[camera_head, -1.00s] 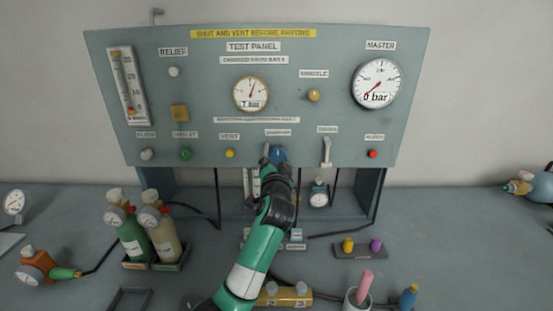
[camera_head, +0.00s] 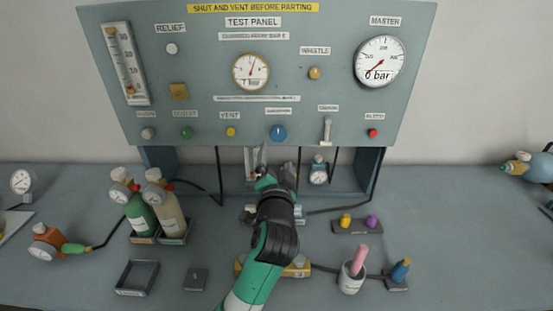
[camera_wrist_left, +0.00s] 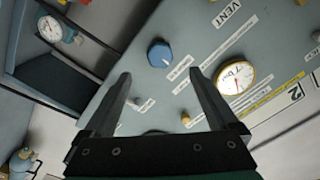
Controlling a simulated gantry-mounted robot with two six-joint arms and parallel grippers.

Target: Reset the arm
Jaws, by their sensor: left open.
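My left gripper (camera_head: 272,178) is in front of the lower middle of the test panel (camera_head: 345,105), below the blue knob (camera_head: 278,132). In the left wrist view my left gripper (camera_wrist_left: 163,105) has its two fingers wide apart with nothing between them. The blue knob (camera_wrist_left: 160,54) shows there beyond the fingers, apart from them. My right gripper is not in view.
Green (camera_head: 140,217) and beige (camera_head: 167,218) bottles with gauges stand left of my arm. An empty black tray (camera_head: 137,278) lies in front of them. A white cup with a pink item (camera_head: 353,272) and a blue-capped bottle (camera_head: 400,270) stand at right. Hoses run across the bench.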

